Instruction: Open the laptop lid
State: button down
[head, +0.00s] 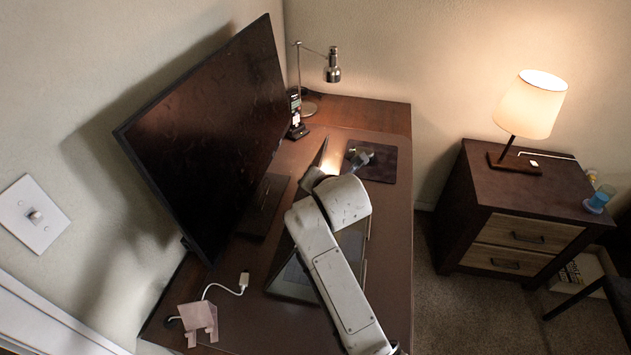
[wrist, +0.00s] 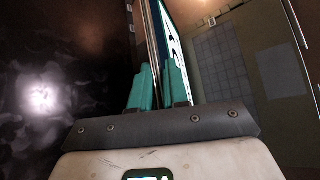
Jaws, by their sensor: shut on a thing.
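The laptop stands on the desk, mostly hidden behind my arm in the head view; part of its dark base (head: 290,281) shows left of the arm. In the wrist view, its lid (wrist: 178,38) stands raised from the base, seen nearly edge-on, with part of the lit screen showing. The keyboard (wrist: 221,62) and touchpad (wrist: 281,74) lie uncovered to the right. My gripper (wrist: 158,70) has its teal fingers on both sides of the lid's edge and is shut on it. The fingers are hidden in the head view.
A large monitor (head: 215,140) stands close at the left of the desk. A dark mouse pad (head: 395,163) lies beyond my arm. A small desk lamp (head: 333,70) stands at the back. A white cable (head: 225,288) lies at the front left.

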jog(key=c, duration=1.4)
grip_release()
jog(key=shift+r, duration=0.25)
jog(key=shift+c, duration=0.2)
jog(key=shift+o, duration=0.5)
jog(key=shift+f, duration=0.15)
jog(key=v, duration=1.1)
jog(key=shift+b, duration=0.4)
jog(key=shift+w, duration=0.1)
